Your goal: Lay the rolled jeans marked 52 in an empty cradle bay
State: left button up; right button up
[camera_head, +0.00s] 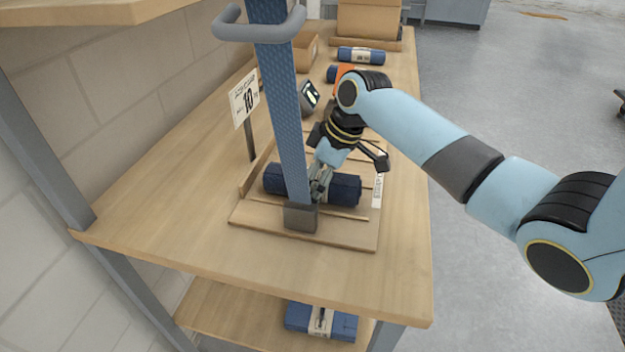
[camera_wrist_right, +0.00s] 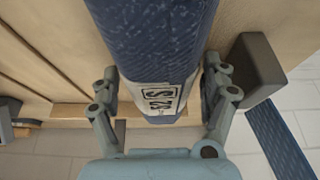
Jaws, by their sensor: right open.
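A dark blue jeans roll (camera_head: 341,190) lies across the wooden cradle (camera_head: 352,232) on the bench. In the right wrist view the roll (camera_wrist_right: 152,35) has a pale band (camera_wrist_right: 158,97) marked 52, seen upside down. My right gripper (camera_head: 320,185) is down at the roll. In the wrist view its open fingers (camera_wrist_right: 160,95) stand on either side of the band, with small gaps visible. A blue upright bar with a grey handle hides part of the roll; I cannot tell what it belongs to. My left gripper is not in view.
The bench top (camera_head: 180,215) is clear at the front left.

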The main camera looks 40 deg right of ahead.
jog(key=shift+r, duration=0.25)
jog(key=v, duration=1.2)
jog(key=shift+r, duration=0.35)
jog(key=shift+f, duration=0.1)
